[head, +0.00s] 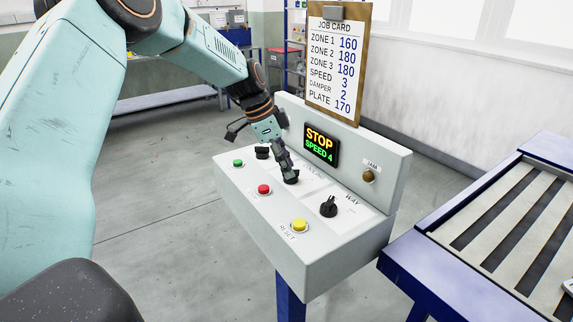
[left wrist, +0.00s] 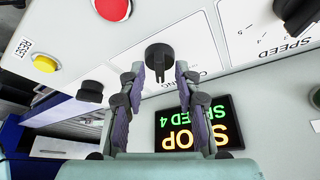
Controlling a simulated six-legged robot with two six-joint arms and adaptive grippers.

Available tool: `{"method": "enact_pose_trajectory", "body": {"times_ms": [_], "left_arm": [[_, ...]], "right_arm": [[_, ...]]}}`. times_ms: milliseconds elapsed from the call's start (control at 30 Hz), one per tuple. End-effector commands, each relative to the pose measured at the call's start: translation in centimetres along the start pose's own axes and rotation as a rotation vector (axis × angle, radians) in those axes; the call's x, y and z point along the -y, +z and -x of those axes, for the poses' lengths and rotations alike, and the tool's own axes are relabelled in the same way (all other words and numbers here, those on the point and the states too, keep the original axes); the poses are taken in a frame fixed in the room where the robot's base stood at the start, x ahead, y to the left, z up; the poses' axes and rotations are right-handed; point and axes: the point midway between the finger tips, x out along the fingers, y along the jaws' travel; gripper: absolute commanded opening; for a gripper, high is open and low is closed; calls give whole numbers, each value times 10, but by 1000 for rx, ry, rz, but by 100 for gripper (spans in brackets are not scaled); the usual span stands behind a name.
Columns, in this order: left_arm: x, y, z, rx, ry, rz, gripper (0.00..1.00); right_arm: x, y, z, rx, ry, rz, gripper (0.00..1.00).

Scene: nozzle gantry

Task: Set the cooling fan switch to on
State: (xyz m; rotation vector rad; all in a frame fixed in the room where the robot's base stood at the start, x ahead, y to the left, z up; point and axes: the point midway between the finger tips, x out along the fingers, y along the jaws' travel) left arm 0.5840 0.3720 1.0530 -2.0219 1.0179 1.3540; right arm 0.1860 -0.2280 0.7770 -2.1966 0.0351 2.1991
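The cooling switch is a black rotary knob (head: 291,178) in the middle of the sloped grey control panel (head: 318,258). In the left wrist view the knob (left wrist: 159,56) is seen close up beside a partly hidden label that reads like "COOLING". Its grip bar lies roughly in line with my fingers; its exact setting cannot be read. My left gripper (head: 287,172) reaches down to this knob. In the left wrist view its fingertips (left wrist: 160,70) stand apart on either side of the knob, with small gaps showing. My right gripper is not in view.
Other black knobs stand nearby: one (head: 262,152) behind, one (head: 328,207) in front marked "WAY". Green (head: 238,162), red (head: 264,189) and yellow (head: 299,225) buttons line the near edge. A display (head: 321,146) reads "STOP SPEED 4". A job card (head: 334,65) stands above; a blue-framed conveyor (head: 450,258) is right.

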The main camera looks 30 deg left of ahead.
Motion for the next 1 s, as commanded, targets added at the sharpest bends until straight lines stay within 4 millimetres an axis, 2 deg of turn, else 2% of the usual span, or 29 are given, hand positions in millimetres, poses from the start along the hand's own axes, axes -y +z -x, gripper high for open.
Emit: {"method": "enact_pose_trajectory", "body": {"times_ms": [400, 533, 700, 1000], "left_arm": [[1, -1, 81, -4, -6, -1, 33], [1, 0, 100, -2, -4, -1, 33], [1, 0, 113, -1, -3, 0, 33], [0, 0, 115, 0, -2, 0, 33]], "right_arm": [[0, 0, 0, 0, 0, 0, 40], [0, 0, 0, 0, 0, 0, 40], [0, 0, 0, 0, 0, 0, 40], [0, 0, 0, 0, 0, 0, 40]]}}
